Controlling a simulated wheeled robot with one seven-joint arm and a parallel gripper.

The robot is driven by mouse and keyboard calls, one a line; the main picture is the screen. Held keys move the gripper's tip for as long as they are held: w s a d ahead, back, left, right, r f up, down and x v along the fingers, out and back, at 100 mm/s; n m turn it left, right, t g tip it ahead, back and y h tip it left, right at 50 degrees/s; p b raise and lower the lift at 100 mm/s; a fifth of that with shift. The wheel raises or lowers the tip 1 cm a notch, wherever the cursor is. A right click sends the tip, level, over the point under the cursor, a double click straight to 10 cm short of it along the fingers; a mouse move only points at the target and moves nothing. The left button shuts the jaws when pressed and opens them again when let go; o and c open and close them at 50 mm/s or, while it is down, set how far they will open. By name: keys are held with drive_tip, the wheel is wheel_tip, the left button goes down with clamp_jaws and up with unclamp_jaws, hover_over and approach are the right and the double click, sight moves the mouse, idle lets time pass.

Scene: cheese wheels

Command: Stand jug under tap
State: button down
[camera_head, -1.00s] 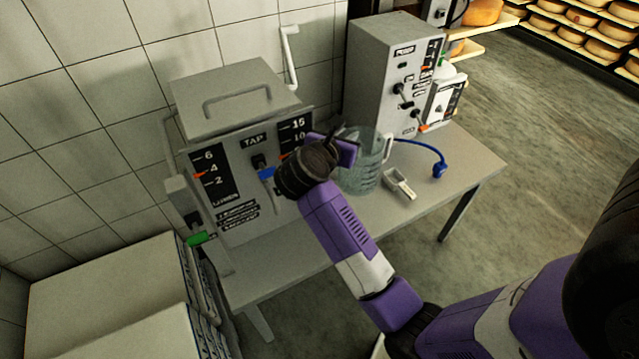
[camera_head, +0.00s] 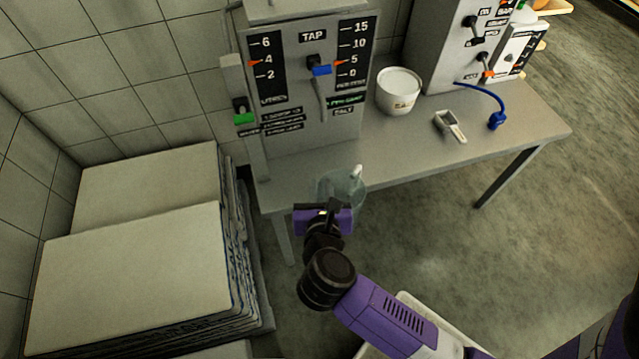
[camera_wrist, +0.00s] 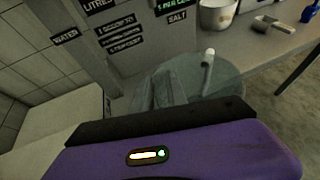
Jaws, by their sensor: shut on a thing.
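A clear jug (camera_head: 345,190) with a white handle is in front of the table's front edge, below and in front of the tap machine. My gripper (camera_head: 335,207) is shut on the jug at its near side. The tap (camera_head: 323,85), a blue-topped lever with a thin spout, is on the front panel of the grey machine (camera_head: 305,125) marked TAP. The table surface under the spout looks bare.
The grey table (camera_head: 400,150) holds a white tub (camera_head: 399,92), a small white scoop (camera_head: 450,125) and a blue-ended hose (camera_head: 497,120). A second grey machine (camera_head: 440,50) stands behind them. Stacked boards (camera_head: 130,260) fill the left side, beside my arm.

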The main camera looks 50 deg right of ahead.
drive_tip(key=w+d+f+p, duration=0.1)
drive_tip(key=w+d+f, duration=0.1)
drive_tip(key=w+d, duration=0.8)
drive_tip(key=shift+w+f+n+t+y, duration=0.2)
drive_tip(key=shift+w+n+t+y, duration=0.15)
drive_tip(key=shift+w, duration=1.25)
drive_tip(key=shift+f, duration=0.1)
drive_tip(key=c, duration=1.3)
unclamp_jaws()
drive_tip(key=v, duration=1.2)
drive_tip(key=shift+p, duration=0.4)
